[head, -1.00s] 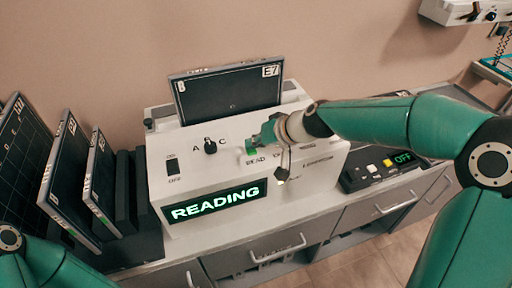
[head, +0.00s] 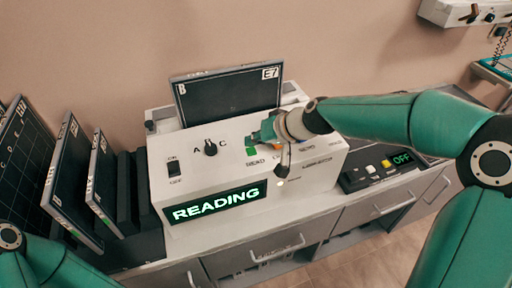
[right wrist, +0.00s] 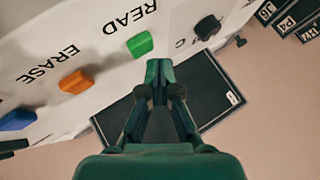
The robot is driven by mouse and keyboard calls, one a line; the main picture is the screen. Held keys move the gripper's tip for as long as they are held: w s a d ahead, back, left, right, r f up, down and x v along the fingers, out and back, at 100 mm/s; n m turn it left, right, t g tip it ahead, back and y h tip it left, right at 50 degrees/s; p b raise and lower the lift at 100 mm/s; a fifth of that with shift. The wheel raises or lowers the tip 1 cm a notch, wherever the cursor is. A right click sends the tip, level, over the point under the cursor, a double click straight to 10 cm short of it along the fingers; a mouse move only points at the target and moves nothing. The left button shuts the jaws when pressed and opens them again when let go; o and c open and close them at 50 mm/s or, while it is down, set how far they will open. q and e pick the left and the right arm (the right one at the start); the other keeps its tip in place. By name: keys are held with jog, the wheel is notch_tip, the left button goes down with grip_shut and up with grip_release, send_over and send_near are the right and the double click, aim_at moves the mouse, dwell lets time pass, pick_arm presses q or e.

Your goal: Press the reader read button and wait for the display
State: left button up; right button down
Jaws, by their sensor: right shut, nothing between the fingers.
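The reader (head: 190,150) is a white slanted box on the counter. Its display (head: 216,205) shows READING in bright green letters. The green read button (head: 251,152) is on its top face above the READ label; it also shows in the right wrist view (right wrist: 140,43). My right gripper (head: 257,138) is shut and empty, its tips (right wrist: 158,70) beside the green button and seemingly just off it. A dark plate marked E7 (head: 228,103) stands in the back of the reader. My left gripper is out of view; only part of that arm shows at lower left.
Orange erase (right wrist: 75,80) and blue (right wrist: 17,119) buttons sit along the same panel. A black knob (head: 210,147) and an ON/OFF switch (head: 173,168) are left of the read button. Dark plates (head: 70,175) stand in a rack at left. A black box reading OFF (head: 365,180) is at right.

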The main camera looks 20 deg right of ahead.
aim_at(254, 151)
jog(key=shift+r, duration=0.1)
notch_tip(254, 151, up, 5)
jog(key=p, duration=0.4)
dwell(0.8)
jog(key=shift+s, duration=0.1)
